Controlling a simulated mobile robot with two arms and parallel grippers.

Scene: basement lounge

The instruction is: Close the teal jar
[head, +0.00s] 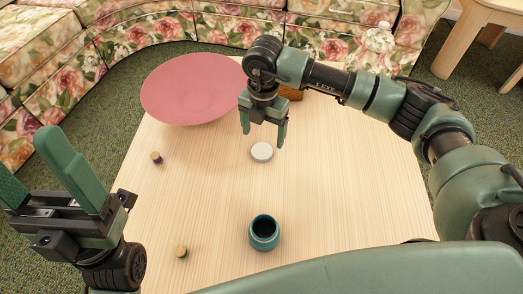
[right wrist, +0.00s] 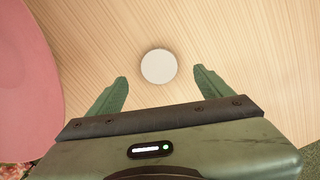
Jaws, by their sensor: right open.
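The teal jar (head: 264,233) stands upright and open on the wooden table, near its front edge; its dark inside shows. A round white lid (head: 262,152) lies flat on the table behind the jar. The lid also shows in the right wrist view (right wrist: 159,67), ahead of and between the fingertips. My right gripper (head: 264,139) points down above the lid, open and empty, apart from it. My left gripper (head: 36,172) is at the left edge of the head view, its fingers spread and nothing between them.
A large pink bowl (head: 190,88) stands at the table's back left. A brown object (head: 291,93) is partly hidden behind my right arm. Two small cork-like pieces (head: 156,157) (head: 181,252) lie on the left side. The table's right side (head: 360,190) is clear.

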